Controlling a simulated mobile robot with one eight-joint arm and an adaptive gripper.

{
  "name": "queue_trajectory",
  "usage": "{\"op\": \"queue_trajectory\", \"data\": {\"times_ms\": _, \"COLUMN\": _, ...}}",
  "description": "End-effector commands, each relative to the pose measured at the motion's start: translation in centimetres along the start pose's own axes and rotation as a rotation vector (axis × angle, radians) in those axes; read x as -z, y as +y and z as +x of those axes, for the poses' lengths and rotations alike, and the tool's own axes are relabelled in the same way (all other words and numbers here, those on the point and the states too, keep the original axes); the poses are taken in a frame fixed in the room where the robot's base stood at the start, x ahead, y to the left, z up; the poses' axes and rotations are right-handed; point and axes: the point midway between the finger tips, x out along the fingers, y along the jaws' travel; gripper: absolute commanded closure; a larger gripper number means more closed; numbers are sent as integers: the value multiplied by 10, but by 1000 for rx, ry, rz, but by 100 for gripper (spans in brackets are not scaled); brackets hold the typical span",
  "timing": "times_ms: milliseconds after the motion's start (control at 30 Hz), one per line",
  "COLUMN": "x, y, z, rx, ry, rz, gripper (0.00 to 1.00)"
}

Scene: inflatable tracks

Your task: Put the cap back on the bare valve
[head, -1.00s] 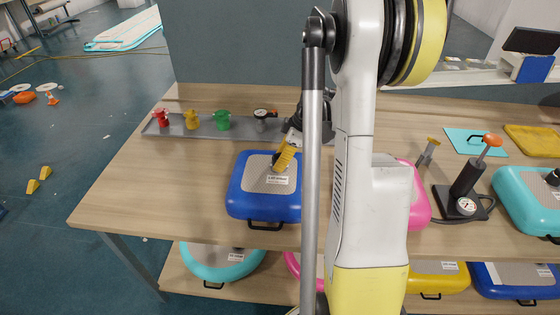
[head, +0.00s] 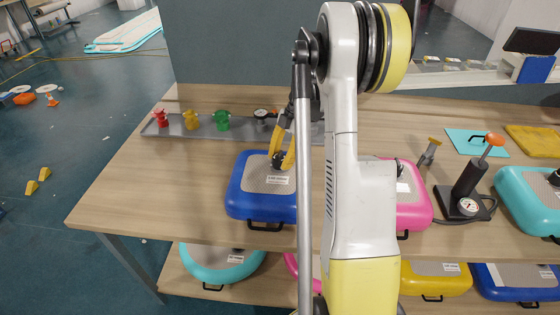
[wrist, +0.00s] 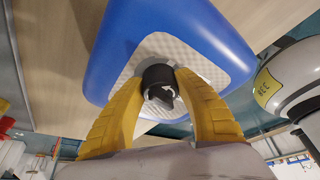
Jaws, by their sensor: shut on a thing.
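The blue inflatable block (head: 240,205) lies on the table, with a grey top panel and a white label. My gripper (head: 282,163) is over the back part of that panel, its yellow fingers pointing down. In the wrist view my gripper (wrist: 160,85) is shut on a black cap (wrist: 158,77), a short round piece with a lighter ridge. The cap is at the valve spot of the blue block (wrist: 100,60). The valve under it is hidden, and I cannot tell whether the cap is fully seated.
A grey rail (head: 152,130) behind holds red (head: 163,118), yellow (head: 191,120) and green (head: 223,121) fittings and a gauge. The pink block (head: 410,214) is right, partly behind my arm. A hand pump (head: 468,188) and a turquoise block (head: 525,203) stand farther right. Table left is clear.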

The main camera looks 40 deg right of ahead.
Motion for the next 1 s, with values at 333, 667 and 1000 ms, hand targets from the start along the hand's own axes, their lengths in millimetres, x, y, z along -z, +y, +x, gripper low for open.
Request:
{"op": "queue_trajectory", "data": {"times_ms": 333, "x": 0, "y": 0, "z": 0, "rx": -2, "ry": 0, "rz": 4, "gripper": 39}}
{"op": "queue_trajectory", "data": {"times_ms": 667, "x": 0, "y": 0, "z": -16, "rx": -2, "ry": 0, "rz": 6, "gripper": 39}}
{"op": "queue_trajectory", "data": {"times_ms": 1000, "x": 0, "y": 0, "z": -90, "rx": -3, "ry": -1, "rz": 6, "gripper": 39}}
